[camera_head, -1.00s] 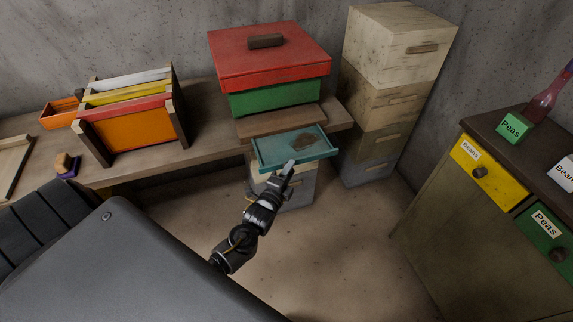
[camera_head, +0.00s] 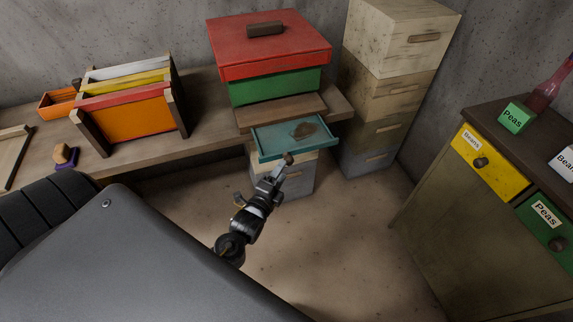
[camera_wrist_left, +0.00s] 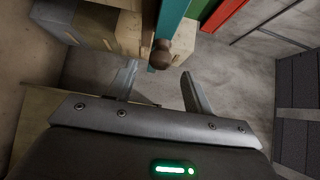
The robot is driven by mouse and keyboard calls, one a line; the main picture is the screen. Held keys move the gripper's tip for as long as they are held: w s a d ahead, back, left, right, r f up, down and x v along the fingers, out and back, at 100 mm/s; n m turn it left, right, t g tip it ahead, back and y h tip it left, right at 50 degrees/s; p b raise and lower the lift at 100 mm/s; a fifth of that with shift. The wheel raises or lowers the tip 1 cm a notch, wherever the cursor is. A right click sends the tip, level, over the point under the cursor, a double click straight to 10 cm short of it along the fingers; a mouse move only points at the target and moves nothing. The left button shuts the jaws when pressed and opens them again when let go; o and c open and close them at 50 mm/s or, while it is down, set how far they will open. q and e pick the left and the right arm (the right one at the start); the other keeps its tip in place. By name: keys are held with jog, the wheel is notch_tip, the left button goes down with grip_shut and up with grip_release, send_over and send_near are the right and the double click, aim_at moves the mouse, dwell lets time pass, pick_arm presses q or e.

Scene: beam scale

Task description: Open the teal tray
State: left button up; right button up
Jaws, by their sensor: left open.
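The teal tray (camera_head: 275,143) sticks out from under the brown board below the green and red box, with a brown patch on its floor. Its round brown knob (camera_head: 288,158) is on the front edge. In the left wrist view the tray's front (camera_wrist_left: 170,22) is a teal strip, and the knob (camera_wrist_left: 160,53) lies ahead of and between the fingers. My left gripper (camera_head: 281,170) is just in front of the knob. In the left wrist view its two fingers (camera_wrist_left: 158,82) are spread apart with nothing between their tips. My right gripper is not in view.
The tray's box with red lid (camera_head: 268,52) stands on a wooden bench (camera_head: 203,95). Stacked pale boxes (camera_head: 385,105) stand close on the right. A cabinet (camera_head: 450,210) with yellow and green drawers is farther right. The floor (camera_head: 330,230) between is clear.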

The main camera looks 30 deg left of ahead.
pick_arm(q)
jog(key=s, duration=0.4)
jog(key=shift+s+d, duration=0.25)
jog(key=shift+s, duration=0.1)
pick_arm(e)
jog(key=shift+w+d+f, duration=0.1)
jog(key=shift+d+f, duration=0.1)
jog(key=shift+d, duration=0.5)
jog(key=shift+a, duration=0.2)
